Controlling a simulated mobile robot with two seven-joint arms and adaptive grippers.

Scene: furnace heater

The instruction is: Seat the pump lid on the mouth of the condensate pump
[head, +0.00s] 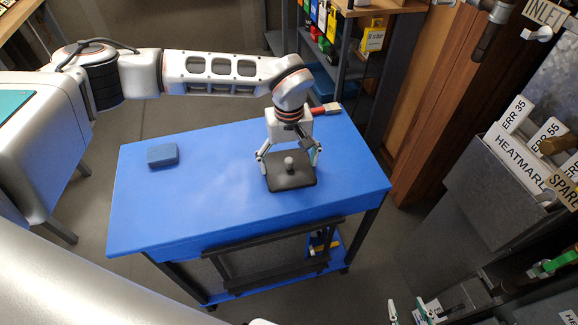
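A dark square pump lid (291,183) with a light grey round knob (289,161) lies flat on the blue table. My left gripper (289,158) points down over the lid. Its fingers are spread wide on either side of the knob, with a gap to it, and nothing is held. My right gripper (408,309) shows only as two fingertips at the bottom edge, apart from each other with nothing seen between them. A dark grey boxy unit (466,294) stands beside it at the lower right; I cannot tell whether it is the condensate pump. No pump mouth is clearly visible.
The blue table (210,205) also holds a blue block (163,155) at left and a red-handled brush (325,109) at the back. A shelf (365,75) stands behind. A grey bin with labelled cards (500,185) is at right. The table's middle left is clear.

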